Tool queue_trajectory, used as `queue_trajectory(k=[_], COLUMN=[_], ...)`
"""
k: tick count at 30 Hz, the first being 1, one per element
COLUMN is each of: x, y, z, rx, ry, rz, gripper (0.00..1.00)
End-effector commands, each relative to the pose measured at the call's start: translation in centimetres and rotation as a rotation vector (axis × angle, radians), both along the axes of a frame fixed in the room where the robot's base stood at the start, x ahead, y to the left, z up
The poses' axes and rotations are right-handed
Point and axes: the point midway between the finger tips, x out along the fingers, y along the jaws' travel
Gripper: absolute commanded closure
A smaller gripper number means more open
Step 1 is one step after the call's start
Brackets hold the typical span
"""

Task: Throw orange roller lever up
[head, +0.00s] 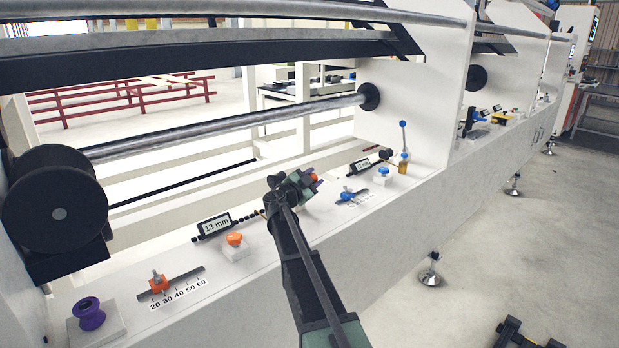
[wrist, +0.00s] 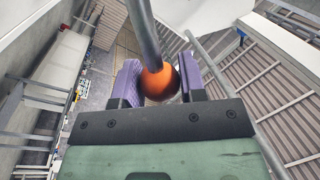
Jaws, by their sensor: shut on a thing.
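The orange ball knob of the orange roller lever (wrist: 158,83) sits between the purple pads of my gripper (wrist: 160,82) in the wrist view. The lever's grey rod runs from the knob to the top of that view. In the head view my gripper (head: 308,181) is over the white ledge at mid-picture, shut on the knob, and a bit of orange (head: 314,178) shows at its tip. The lever's rod and base are hidden there, so I cannot tell its tilt from the head view.
A lever with a blue ball (head: 403,124) stands upright farther right. Along the ledge are a 13 mm display (head: 214,226), an orange knob (head: 235,240), an orange slider (head: 159,284), a purple spool-shaped knob (head: 89,313) and a blue slider (head: 347,194). Metal rollers (head: 230,127) run behind.

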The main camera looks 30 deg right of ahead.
Motion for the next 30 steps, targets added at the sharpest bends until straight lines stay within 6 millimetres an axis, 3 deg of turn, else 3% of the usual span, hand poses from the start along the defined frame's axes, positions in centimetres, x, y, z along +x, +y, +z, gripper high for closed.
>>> queue_trajectory(k=[21, 22, 26, 30], x=[-0.94, -0.94, -0.90, -0.84], y=[-0.20, -0.21, -0.20, -0.19], z=[-0.78, -0.78, -0.77, -0.73], rx=[0.003, 0.004, 0.003, 0.002], ry=[0.002, 0.001, 0.002, 0.001], rz=[-0.004, -0.003, -0.002, -0.002], gripper=[1.00, 0.58, 0.38, 0.38])
